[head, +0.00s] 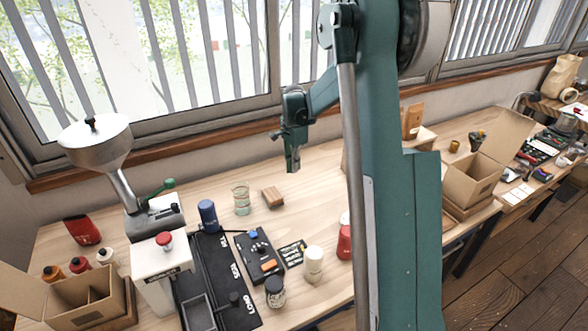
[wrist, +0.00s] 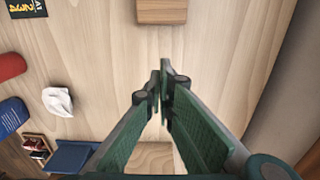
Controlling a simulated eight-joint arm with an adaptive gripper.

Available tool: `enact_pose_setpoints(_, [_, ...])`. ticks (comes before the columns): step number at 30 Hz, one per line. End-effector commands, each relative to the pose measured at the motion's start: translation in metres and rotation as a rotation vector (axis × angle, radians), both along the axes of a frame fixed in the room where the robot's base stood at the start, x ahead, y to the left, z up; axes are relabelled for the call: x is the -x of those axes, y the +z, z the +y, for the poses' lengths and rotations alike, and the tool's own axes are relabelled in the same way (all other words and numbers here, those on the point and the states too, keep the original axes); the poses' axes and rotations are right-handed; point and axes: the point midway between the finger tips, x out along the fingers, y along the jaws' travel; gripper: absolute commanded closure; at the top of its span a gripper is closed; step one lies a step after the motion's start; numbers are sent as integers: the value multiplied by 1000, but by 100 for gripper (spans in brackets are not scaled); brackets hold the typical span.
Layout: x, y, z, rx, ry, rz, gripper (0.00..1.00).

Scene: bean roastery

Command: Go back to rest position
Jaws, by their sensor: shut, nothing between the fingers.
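My gripper (head: 293,160) hangs above the table in the head view, pointing down, to the right of the small wooden block. In the wrist view my gripper (wrist: 162,88) has its fingertips together with nothing between them. The wooden block (head: 272,196) lies on the wooden table (head: 225,292), apart from the gripper. It also shows at the top of the wrist view (wrist: 162,11). My green arm covers part of the table's right side in the head view.
A grinder (head: 150,215) is at left. Windows line the back wall.

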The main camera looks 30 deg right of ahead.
Motion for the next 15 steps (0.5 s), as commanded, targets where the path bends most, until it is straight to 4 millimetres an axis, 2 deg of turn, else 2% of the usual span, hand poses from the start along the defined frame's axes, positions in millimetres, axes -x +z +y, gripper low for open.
enact_pose_setpoints(15, [3,6,4,2,17,-6,100])
